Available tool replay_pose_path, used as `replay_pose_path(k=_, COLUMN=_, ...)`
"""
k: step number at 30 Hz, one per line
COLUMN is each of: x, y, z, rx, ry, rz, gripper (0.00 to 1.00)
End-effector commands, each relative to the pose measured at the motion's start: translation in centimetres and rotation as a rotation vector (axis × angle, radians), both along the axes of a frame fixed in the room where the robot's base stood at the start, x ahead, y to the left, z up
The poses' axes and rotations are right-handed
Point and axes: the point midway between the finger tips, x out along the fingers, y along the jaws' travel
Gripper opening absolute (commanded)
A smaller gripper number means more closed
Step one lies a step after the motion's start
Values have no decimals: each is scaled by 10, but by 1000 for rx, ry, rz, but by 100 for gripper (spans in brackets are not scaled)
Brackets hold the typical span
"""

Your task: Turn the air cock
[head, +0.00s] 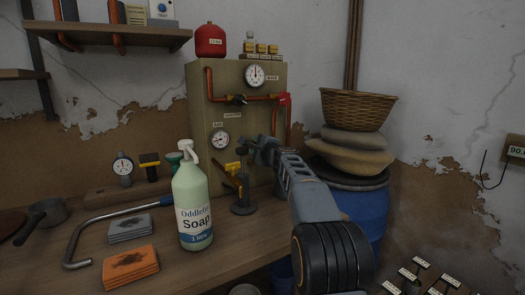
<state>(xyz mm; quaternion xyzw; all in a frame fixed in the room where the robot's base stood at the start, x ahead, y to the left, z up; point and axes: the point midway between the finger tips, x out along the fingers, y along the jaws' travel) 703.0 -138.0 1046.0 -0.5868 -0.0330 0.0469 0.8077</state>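A beige panel box (275,85) stands at the back of the wooden bench. A round gauge (220,139) with a label that seems to read AIR sits on its lower left. Below and right of this gauge is a yellow lever (232,167), which looks like the air cock's handle; its fitting is partly hidden. My gripper (254,149) reaches in from the lower right, in front of the panel, just right of and above the yellow lever. Its small dark fingers overlap the panel's fittings, so I cannot tell whether they touch anything or how far apart they are.
A soap bottle (192,205) stands on the bench left of my arm. A dark stand (243,207) is below my gripper. Red pipes (262,97) with a dark valve cross the panel. A blue barrel (362,210) with sacks and a basket (357,109) is at right.

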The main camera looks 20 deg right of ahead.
Motion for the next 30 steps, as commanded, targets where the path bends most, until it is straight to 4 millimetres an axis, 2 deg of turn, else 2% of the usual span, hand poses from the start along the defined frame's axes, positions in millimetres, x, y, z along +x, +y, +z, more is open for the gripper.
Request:
replay_pose_path(k=5, x=-28, y=-4, z=-1, rx=0, ry=-3, rz=-3, gripper=37)
replay_pose_path(k=12, x=-78, y=-9, z=-1, rx=-1, ry=-3, rz=-2, gripper=37)
replay_pose_path(k=18, x=-110, y=-13, z=0, rx=-1, ry=-2, rz=-3, gripper=37)
replay_pose_path(k=24, x=-128, y=-15, z=0, rx=-1, ry=-1, rz=-1, gripper=37)
replay_pose_path(k=30, x=-133, y=-15, z=0, rx=0, ry=0, rz=0, gripper=37)
